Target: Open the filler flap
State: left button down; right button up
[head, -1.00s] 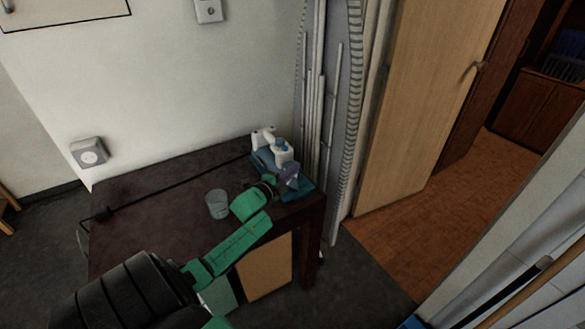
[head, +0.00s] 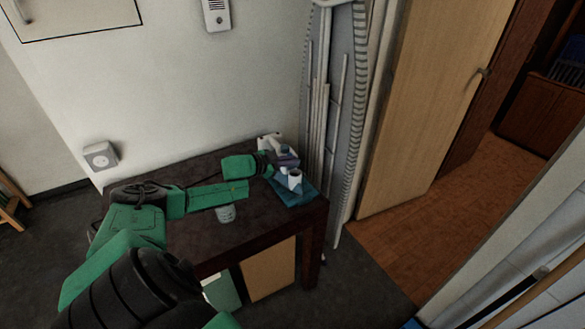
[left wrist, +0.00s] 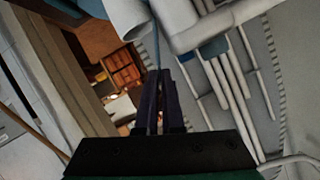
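What looks like the iron, a white and blue appliance (head: 295,180), is at the right end of the dark table, on a blue base. Its white parts also show at the top of the left wrist view (left wrist: 190,32). The filler flap is too small to tell apart. My left gripper (head: 287,157), with dark purple fingers, is just behind the white part in the head view. In the left wrist view its fingers (left wrist: 162,78) are close together with nothing visible held between them. Whether they touch the appliance I cannot tell. My right gripper is not in view.
A clear glass (head: 226,214) stands on the table (head: 262,225), partly hidden by my left forearm. A white object (head: 268,141) is at the table's back edge. An ironing board (head: 337,110) leans close at the right. The table's left part is mostly under my arm.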

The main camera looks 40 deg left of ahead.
pick_arm(q)
jog(key=shift+w+a+r+n+h+b, duration=0.1)
jog(key=shift+w+a+n+h+b, duration=0.1)
jog(key=shift+a+n+b, duration=0.15)
jog(key=shift+w+a+r+n+h+b, duration=0.1)
jog(key=shift+a+n+h+b, duration=0.1)
jog(key=shift+a+n+b, duration=0.15)
jog(key=c, duration=1)
grip_release()
jog(key=shift+c, duration=0.2)
